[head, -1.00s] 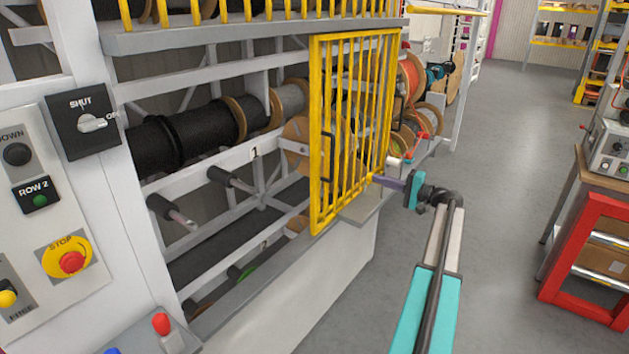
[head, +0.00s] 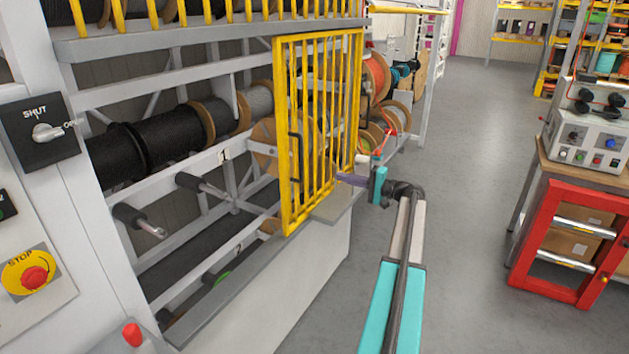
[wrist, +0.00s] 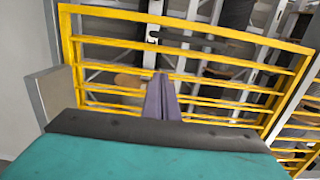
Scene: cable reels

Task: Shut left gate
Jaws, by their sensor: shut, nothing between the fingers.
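The yellow barred gate (head: 288,140) stands swung out from the cable rack, at an angle to its front, so the bay to its left is uncovered. It has a dark upright handle (head: 295,163) near its left edge. My gripper (head: 340,179) is on the right side of the gate, at its lower right part, with its purple fingers shut and empty. In the wrist view the gate (wrist: 185,22) fills the picture and my shut fingers (wrist: 163,78) point at its bars. Whether the fingertips touch a bar, I cannot tell.
Black cable reels (head: 165,137) sit in the open bay. A grey ledge (head: 335,208) lies under the gate. A control panel with a red stop button (head: 35,279) is at left.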

